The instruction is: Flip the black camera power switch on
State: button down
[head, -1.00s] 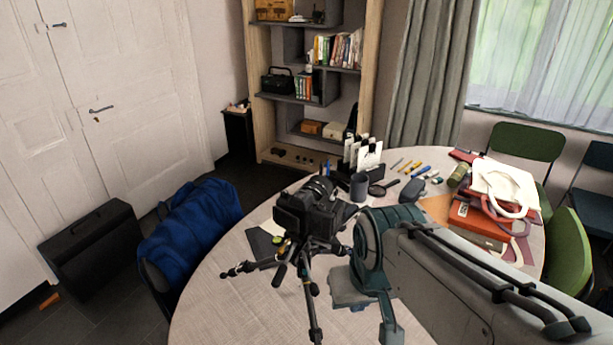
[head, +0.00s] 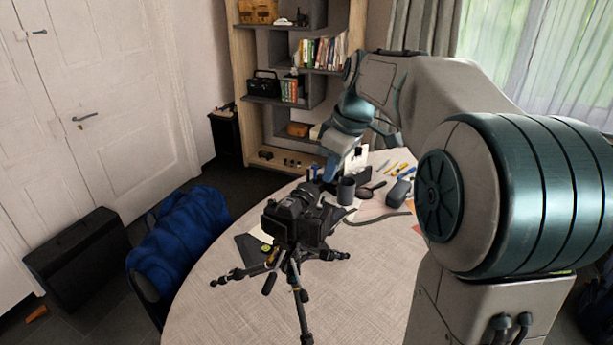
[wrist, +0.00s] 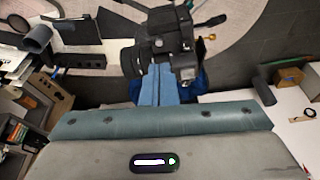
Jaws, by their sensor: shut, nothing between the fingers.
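The black camera (head: 293,218) sits on a tripod (head: 297,285) on the round table (head: 205,312). In the wrist view the camera (wrist: 155,45) shows from above, with its lens towards the left. My gripper (head: 331,170) is at the far side of the camera, above and just behind the lens. In the wrist view my gripper (wrist: 160,72) is shut and empty, its blue fingertips pointing at the camera. I cannot tell whether they touch it. The power switch is too small to make out, and the fingertips may cover part of the camera.
A dark cup (head: 346,190), a magnifying glass (head: 366,194) and several pens stand or lie behind the camera. A blue bag (head: 180,232) is left of the table. A shelf (head: 245,95) stands behind. My arm hides the table's right side.

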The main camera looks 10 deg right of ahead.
aim_at(322, 201)
jog(key=w, duration=0.1)
jog(key=d+r+n, duration=0.1)
jog(key=w, duration=0.1)
jog(key=shift+w+d+r+n+y, duration=0.25)
jog(key=shift+w+n+y, duration=0.05)
jog(key=shift+y, duration=0.1)
jog(key=p+x, duration=0.1)
jog(key=x, duration=0.9)
jog(key=shift+d, duration=0.15)
